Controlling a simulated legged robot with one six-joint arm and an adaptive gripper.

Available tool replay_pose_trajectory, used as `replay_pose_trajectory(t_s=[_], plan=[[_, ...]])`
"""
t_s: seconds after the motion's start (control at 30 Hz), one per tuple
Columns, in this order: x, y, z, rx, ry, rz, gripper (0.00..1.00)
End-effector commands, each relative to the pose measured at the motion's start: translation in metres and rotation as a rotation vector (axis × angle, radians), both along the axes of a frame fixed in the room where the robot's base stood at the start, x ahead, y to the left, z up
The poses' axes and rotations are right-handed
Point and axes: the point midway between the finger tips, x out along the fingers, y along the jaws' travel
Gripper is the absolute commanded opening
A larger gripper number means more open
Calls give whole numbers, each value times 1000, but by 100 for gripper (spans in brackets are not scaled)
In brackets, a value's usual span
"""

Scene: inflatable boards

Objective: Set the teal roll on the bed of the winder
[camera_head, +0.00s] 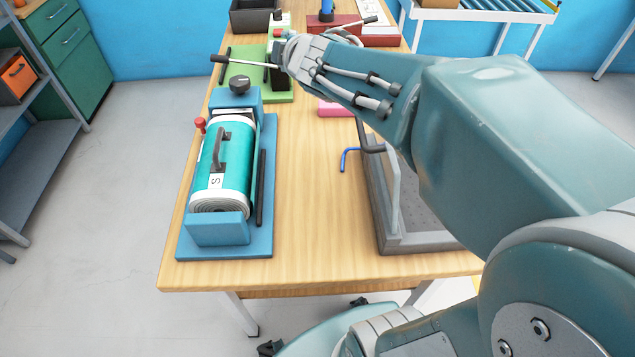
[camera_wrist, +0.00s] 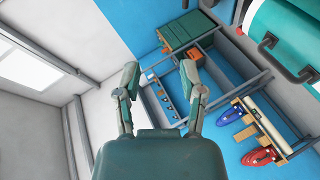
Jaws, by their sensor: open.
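The teal roll (camera_head: 238,160) lies lengthwise on the blue bed of the winder (camera_head: 222,240), between the blue blocks at its near and far ends. It has a dark handle on top and a white label marked S; its white coiled end faces me. Part of the roll (camera_wrist: 285,22) and its handle also show at the upper right of the wrist view. My gripper (camera_wrist: 160,75) is open, with nothing between its fingers, and apart from the roll. In the head view my wrist is beyond the roll and to its right; the fingers are hard to make out there.
A grey tray-like stand (camera_head: 430,240) is to the right of the winder, partly hidden by my arm. A green board (camera_head: 245,75) lies behind the winder, with a black bin (camera_head: 254,18) farther back. Bare tabletop (camera_head: 310,190) lies between winder and stand.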

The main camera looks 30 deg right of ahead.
Motion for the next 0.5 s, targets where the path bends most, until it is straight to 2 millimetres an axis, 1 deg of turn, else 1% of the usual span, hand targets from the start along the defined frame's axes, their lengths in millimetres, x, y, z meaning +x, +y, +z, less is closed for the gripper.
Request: replay_pose_trajectory(t_s=[0.03,0.07,0.1,0.17,0.2,0.23,0.27,0.3,0.4,0.5], plan=[[-21,-6,2,85,19,-104,52],[-34,-9,0,141,38,-168,52],[-51,-12,-5,219,69,-248,52],[-79,-14,-15,339,123,-361,52],[-98,-12,-24,420,166,-430,52],[-114,-10,-31,479,202,-479,52],[-129,-7,-38,540,240,-526,52],[-149,0,-48,618,295,-581,52],[-194,20,-71,785,435,-686,52],[-225,38,-85,892,547,-744,52]])
